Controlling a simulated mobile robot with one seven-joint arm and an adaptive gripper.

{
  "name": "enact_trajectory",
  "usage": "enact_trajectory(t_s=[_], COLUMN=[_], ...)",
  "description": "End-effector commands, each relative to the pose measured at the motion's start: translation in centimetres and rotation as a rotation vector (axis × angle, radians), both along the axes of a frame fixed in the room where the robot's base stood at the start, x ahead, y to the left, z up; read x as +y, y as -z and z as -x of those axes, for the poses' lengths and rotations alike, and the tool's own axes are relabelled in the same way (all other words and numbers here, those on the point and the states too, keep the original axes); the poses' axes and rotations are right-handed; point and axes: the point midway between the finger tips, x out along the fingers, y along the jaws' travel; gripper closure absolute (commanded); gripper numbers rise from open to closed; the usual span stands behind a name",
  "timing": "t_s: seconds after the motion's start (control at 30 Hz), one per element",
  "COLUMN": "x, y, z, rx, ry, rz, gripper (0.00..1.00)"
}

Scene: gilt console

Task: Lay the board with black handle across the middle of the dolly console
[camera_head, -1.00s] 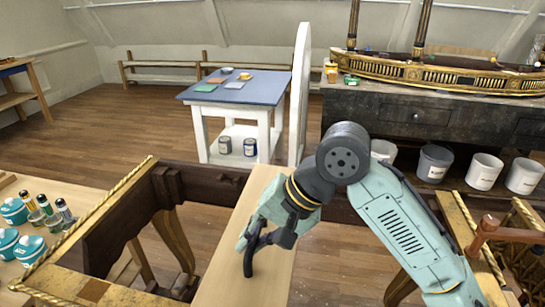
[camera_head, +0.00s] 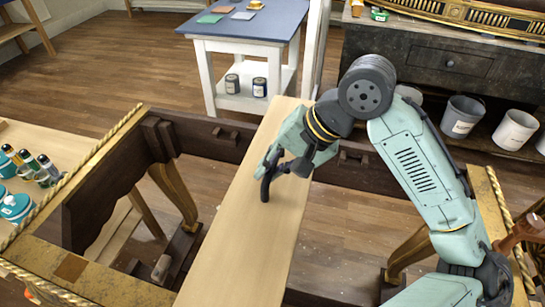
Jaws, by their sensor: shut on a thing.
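The board (camera_head: 245,235) is a long pale wooden plank with a black handle (camera_head: 268,180) on its top face. It runs from front to back over the open frame of the dolly console (camera_head: 205,140), which has dark wood rails and gilt rope-edged ends. My gripper (camera_head: 275,172) is shut on the black handle. The board's far end lies over the back rail. Its near end runs off the bottom of the picture, so the front rail is hidden. I cannot tell whether the board touches the rails.
A bench with paint pots and bottles (camera_head: 28,170) stands at the left. A blue-topped white table (camera_head: 250,28) is behind the console. A dark cabinet (camera_head: 420,60) and several buckets (camera_head: 462,115) are at the back right. Open floor shows inside the frame.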

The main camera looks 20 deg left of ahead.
Motion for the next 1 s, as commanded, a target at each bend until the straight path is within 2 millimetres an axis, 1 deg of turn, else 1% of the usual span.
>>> enact_trajectory(t_s=[0.37,0.5,0.7,1.0], x=[0.0,0.0,0.0,0.0], y=[3.6,5.4,7.3,9.1], z=[0.0,0.0,0.0,0.0], rx=[0.0,-0.003,-0.002,-0.002], ry=[0.0,-0.001,0.0,-0.001], rz=[-0.003,-0.002,-0.001,-0.003], gripper=[1.0,1.0,1.0,1.0])
